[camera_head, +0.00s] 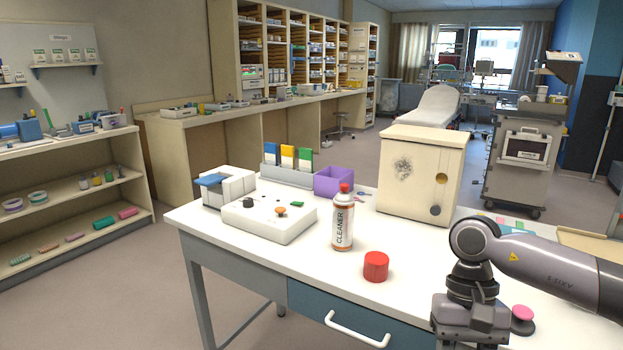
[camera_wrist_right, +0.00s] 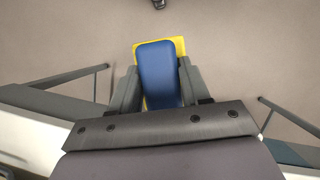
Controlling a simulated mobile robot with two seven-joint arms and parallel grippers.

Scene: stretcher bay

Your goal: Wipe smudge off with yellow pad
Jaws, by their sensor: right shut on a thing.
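A dark scribbled smudge (camera_head: 403,168) is on the front of a cream box-shaped cabinet (camera_head: 392,200) standing at the back of the white table. The yellow pad (camera_wrist_right: 181,48) shows in the right wrist view behind its blue handle (camera_wrist_right: 157,72). My right gripper (camera_wrist_right: 158,88) is shut on the blue handle, one grey finger on each side. In the head view my right arm comes in from the right, its wrist hanging down over the table's front right; its fingers and the pad are hidden there. My left gripper is not in view.
A cleaner spray can (camera_head: 342,222) and a red cylinder (camera_head: 376,266) stand on the table in front of the cabinet. A white control box (camera_head: 268,222) and a purple bin (camera_head: 334,181) are further left. A pink-topped knob (camera_head: 522,314) is beside my wrist.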

